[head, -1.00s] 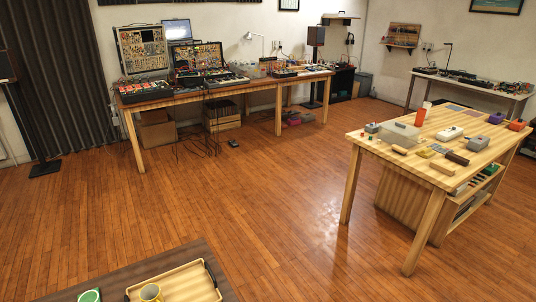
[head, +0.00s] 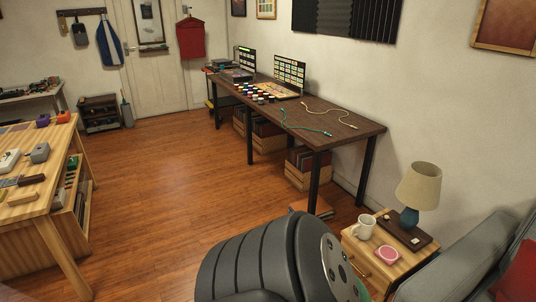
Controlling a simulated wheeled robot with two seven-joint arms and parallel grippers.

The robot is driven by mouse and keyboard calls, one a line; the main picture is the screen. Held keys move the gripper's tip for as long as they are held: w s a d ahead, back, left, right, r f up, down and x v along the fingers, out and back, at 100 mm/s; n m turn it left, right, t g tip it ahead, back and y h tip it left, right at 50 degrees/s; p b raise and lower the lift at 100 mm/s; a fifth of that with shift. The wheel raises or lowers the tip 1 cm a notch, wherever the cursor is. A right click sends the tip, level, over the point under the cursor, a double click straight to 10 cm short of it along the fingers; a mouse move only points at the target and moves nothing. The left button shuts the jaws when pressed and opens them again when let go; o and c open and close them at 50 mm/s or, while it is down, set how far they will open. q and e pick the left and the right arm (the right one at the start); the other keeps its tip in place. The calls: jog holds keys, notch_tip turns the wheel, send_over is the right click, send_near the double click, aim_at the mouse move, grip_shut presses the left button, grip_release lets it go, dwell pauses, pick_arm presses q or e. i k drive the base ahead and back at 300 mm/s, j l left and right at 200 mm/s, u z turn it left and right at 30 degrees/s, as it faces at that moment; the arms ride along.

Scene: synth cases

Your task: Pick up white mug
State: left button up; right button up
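A white mug (head: 365,227) stands upright on a small wooden side table (head: 352,247) at the lower right of the head view. Its handle points to the left. A pink round dish (head: 387,254) sits in front of it, and a dark tray with a lamp is behind it to the right. A dark, ribbed part, which looks like my own arm, fills the bottom middle, left of the side table. Neither gripper shows in the view.
A lamp (head: 418,190) with a blue base stands close to the mug. A grey sofa (head: 460,262) borders the side table on the right. A long dark desk (head: 345,127) runs along the wall behind. A wooden workbench (head: 50,200) is at left, with clear floor between.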

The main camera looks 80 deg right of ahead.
aim_at(366, 223)
jog(key=z, duration=3.7)
jog(key=i+j+z, duration=0.15)
jog(key=z, duration=0.15)
jog(key=i+j+z, duration=0.15)
jog(key=j+z, duration=0.45)
jog(key=i+j, duration=0.1)
jog(key=j, duration=0.35)
jog(key=i+j+z, duration=0.1)
jog(key=j, duration=0.3)
jog(key=i+j, duration=0.15)
jog(key=j, duration=0.3)
